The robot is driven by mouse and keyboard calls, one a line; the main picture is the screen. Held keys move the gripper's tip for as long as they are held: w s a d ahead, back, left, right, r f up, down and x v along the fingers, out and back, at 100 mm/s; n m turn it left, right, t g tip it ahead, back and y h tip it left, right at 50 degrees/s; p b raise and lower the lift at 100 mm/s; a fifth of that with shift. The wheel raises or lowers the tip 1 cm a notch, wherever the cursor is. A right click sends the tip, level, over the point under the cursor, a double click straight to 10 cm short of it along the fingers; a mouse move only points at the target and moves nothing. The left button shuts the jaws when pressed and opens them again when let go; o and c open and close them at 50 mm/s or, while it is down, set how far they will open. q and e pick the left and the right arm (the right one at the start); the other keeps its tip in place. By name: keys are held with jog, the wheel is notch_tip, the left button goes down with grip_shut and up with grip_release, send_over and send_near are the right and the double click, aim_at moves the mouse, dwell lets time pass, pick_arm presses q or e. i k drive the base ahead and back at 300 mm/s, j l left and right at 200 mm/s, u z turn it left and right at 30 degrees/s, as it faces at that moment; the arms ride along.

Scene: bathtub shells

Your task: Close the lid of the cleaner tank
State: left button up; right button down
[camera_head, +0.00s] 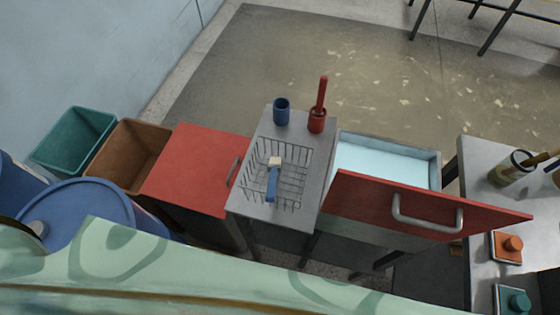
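An open tank (432,168) with pale blue liquid in it stands right of centre. Its red lid (365,205) is raised and tilted on the near side, so part of the liquid surface shows behind it. A grey bar handle (428,222) is on the lid's visible face. The lid hides part of the tank's front. A second red lid (198,165) with a handle lies flat and shut on another box to the left. I cannot tell from labels which holds cleaner. Neither of my grippers is in view.
Between them stands a grey table (247,195) with a wire basket (292,188), brush, blue cup (281,112) and red pot (317,122). Bins (75,138) and blue drums (75,208) stand left. A side table (483,190) stands right. A pale green patterned surface (200,270) crosses the bottom.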

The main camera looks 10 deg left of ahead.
aim_at(413, 210)
jog(key=z, duration=0.95)
